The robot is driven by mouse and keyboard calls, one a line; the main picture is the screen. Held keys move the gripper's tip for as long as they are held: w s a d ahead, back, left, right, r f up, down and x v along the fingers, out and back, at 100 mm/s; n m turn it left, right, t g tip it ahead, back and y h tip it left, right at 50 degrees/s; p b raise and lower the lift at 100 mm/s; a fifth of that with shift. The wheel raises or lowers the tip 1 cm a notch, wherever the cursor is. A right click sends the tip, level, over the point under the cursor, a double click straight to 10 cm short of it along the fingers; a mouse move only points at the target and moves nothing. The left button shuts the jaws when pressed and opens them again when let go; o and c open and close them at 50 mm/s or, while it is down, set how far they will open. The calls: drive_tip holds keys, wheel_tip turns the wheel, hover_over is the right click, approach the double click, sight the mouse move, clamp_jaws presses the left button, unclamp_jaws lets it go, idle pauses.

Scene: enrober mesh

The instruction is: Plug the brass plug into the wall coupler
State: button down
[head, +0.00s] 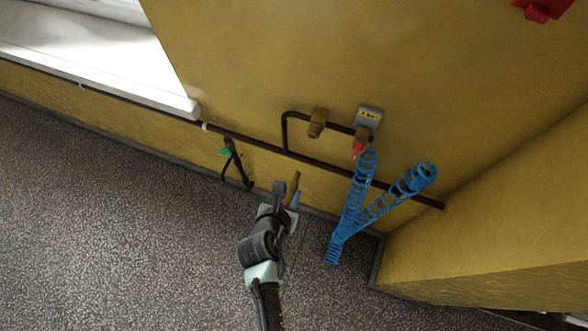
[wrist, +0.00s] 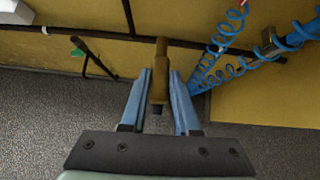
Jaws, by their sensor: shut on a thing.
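My gripper (head: 289,192) is shut on the brass plug (head: 295,182), in front of the yellow wall and below the pipework. In the wrist view the brass plug (wrist: 161,58) stands upright between the two blue fingers of my gripper (wrist: 161,78), its far end reaching past the fingertips. A brass coupler (head: 317,122) sits on the dark wall pipe, above and right of the plug and apart from it. A second brass fitting (head: 362,136) is to its right, under a grey plate with a yellow label, with a red piece below it. I cannot tell which one the task means.
A blue coiled hose (head: 355,200) hangs from the right fitting and loops to the right. A dark pipe (head: 330,167) runs along the wall. A dark bracket with a green part (head: 225,152) stands left of my gripper. The speckled floor (head: 130,230) is clear at left.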

sight(292, 190)
drive_tip(key=r, duration=0.1)
drive_tip(key=w+r, duration=0.1)
drive_tip(key=p, duration=0.1)
drive_tip(key=shift+w+d+r+h, duration=0.25)
drive_tip(key=shift+w+r+h, duration=0.05)
drive_tip(key=shift+w+r, duration=0.1)
drive_tip(key=shift+r, duration=0.1)
drive_tip(key=shift+w+d, duration=0.3)
drive_tip(key=shift+w, duration=0.6)
drive_tip(key=shift+w+d, duration=0.3)
drive_tip(key=shift+w, duration=0.6)
drive_tip(key=shift+w+d, duration=0.3)
drive_tip(key=shift+w, duration=0.6)
drive_tip(key=shift+p, duration=0.9)
drive_tip(key=shift+w+d, duration=0.15)
drive_tip(key=shift+w, duration=0.2)
drive_tip(key=shift+w+d, duration=0.1)
drive_tip(key=shift+w, duration=0.2)
drive_tip(key=shift+w+d+b, duration=0.2)
drive_tip(key=shift+w, duration=0.4)
drive_tip(key=shift+w+d+b, duration=0.15)
drive_tip(key=shift+w+b, duration=0.05)
drive_tip(key=shift+w, duration=0.4)
drive_tip(key=shift+w+d, duration=0.1)
drive_tip(key=shift+w, duration=0.2)
